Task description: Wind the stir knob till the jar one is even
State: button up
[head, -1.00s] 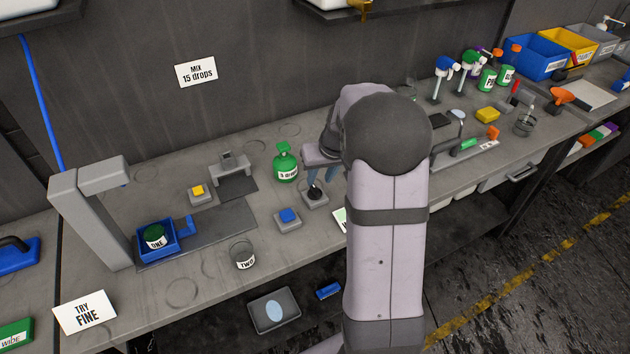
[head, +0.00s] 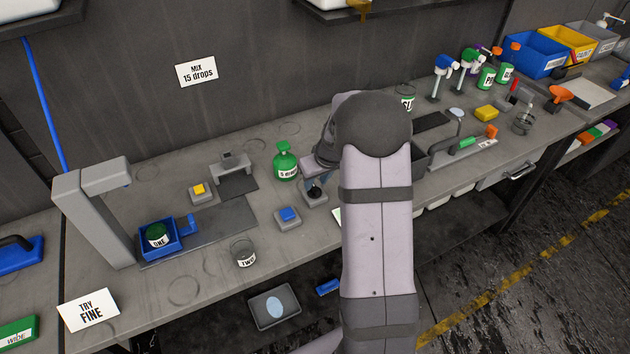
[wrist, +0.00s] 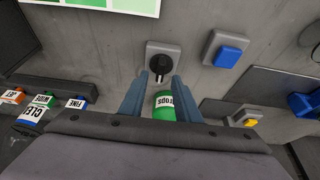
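The stir knob (head: 314,192) is a black dial on a small grey base, and it also shows in the wrist view (wrist: 160,66). My gripper (wrist: 160,74) is open. Its blue-grey fingertips stand apart at either side of the knob's near part; I cannot tell whether they touch it. In the head view my gripper (head: 318,180) is partly hidden by my arm. Jar ONE (head: 157,235) holds dark green stuff and sits in a blue holder (head: 173,248) under a grey post. Whether its contents are even is too small to tell.
A green drops bottle (head: 285,163) stands behind the knob, left of my gripper. A blue button (head: 288,215) and a yellow button (head: 199,190) are nearby. Jar TWO (head: 243,255) is clear, near the front edge. A wall sign (head: 195,72) reads "MIX 15 drops".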

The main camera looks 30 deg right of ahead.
aim_at(315, 190)
jog(key=shift+x, duration=1.25)
jog(key=shift+c, duration=0.6)
grip_shut()
